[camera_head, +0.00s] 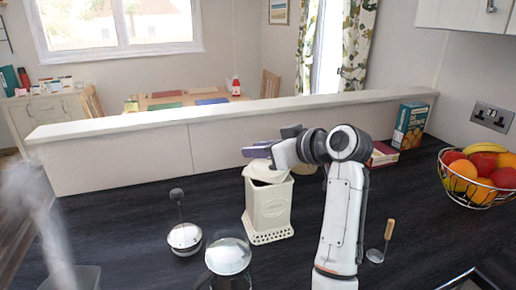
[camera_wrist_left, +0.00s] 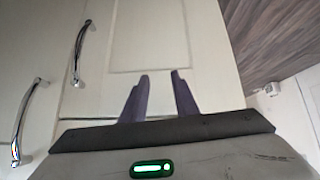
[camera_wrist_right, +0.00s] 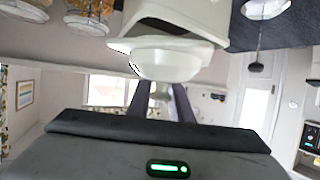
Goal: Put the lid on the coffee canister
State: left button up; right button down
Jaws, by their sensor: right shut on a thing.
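The cream coffee canister (camera_head: 268,208) stands upright on the dark counter, mid-picture in the head view. Its cream lid (camera_head: 265,170) is at the canister's mouth, with a dark gap showing below its near edge. My right gripper (camera_head: 259,150) is above the canister and shut on the lid's knob. In the right wrist view the lid (camera_wrist_right: 165,62) sits between my right fingers (camera_wrist_right: 158,98) and the canister (camera_wrist_right: 185,15). Whether the lid touches the rim all round is not clear. My left gripper (camera_wrist_left: 160,85) is open and empty, facing pale cabinet doors.
A glass coffee press (camera_head: 228,256) and a plunger lid (camera_head: 184,237) stand left and in front of the canister. A wooden-handled scoop (camera_head: 380,245) lies right of my right arm. A fruit basket (camera_head: 478,180) and box (camera_head: 409,126) are further right. A raised ledge (camera_head: 160,122) runs behind.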

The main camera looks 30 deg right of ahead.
jog(key=shift+f+b, duration=0.35)
jog(key=shift+f, duration=0.2)
jog(key=c, duration=1.9)
grip_release()
jog(key=shift+o, duration=0.2)
jog(key=shift+p+v, duration=0.45)
jog(key=shift+v, duration=0.85)
jog(key=v, duration=0.8)
jog(key=shift+s, duration=0.15)
jog(key=shift+r, duration=0.15)
